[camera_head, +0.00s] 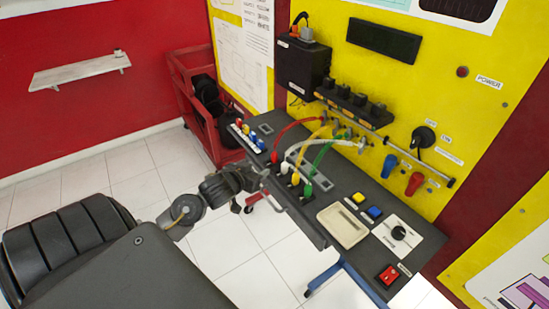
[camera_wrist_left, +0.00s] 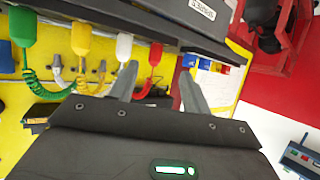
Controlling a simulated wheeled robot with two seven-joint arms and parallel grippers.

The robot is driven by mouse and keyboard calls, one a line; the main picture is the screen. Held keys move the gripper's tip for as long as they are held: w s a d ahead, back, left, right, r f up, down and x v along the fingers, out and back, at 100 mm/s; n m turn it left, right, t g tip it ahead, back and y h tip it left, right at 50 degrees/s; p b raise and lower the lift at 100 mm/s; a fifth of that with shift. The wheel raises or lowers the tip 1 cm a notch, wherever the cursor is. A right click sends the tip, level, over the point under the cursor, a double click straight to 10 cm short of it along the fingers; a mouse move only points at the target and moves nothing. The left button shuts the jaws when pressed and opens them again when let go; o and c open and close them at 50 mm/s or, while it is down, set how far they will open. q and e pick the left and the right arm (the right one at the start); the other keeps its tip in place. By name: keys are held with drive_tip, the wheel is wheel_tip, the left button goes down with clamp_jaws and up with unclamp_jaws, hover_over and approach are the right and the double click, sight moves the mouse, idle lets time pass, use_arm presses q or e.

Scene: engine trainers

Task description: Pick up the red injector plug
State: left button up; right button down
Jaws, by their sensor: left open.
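The red injector plug (camera_head: 274,157) stands at the left end of a row of coloured plugs on the dark bench panel, with its red cable arching to the rail on the yellow board. It also shows in the left wrist view (camera_wrist_left: 155,54), between the lines of my two fingers and nearer the left one in the picture. My left gripper (camera_head: 274,190) is open and empty at the bench's front edge, in front of the plugs and apart from the red one. It also shows in the left wrist view (camera_wrist_left: 159,72). My right gripper is not in view.
White (camera_head: 284,167), yellow (camera_head: 295,179) and green (camera_head: 308,190) plugs stand close beside the red one, with looping cables above. A beige tray (camera_head: 343,225) and switches lie to the right. A red cart (camera_head: 192,105) stands behind at left.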

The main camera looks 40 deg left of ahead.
sight(273, 158)
use_arm(q)
drive_tip(key=w, duration=0.3)
drive_tip(key=w+a, duration=0.1)
drive_tip(key=w, duration=0.1)
drive_tip(key=shift+w+f, duration=0.1)
drive_tip(key=shift+f, duration=0.2)
drive_tip(key=shift+w+f, duration=0.1)
drive_tip(key=shift+w+p, duration=0.15)
drive_tip(key=shift+p, duration=0.15)
drive_tip(key=x, duration=0.3)
drive_tip(key=p+x, duration=0.1)
drive_tip(key=x, duration=0.1)
drive_tip(key=shift+d, duration=0.3)
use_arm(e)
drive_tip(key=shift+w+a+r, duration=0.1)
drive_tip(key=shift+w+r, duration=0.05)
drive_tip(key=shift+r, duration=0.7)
use_arm(q)
drive_tip(key=shift+c, duration=0.5)
clamp_jaws()
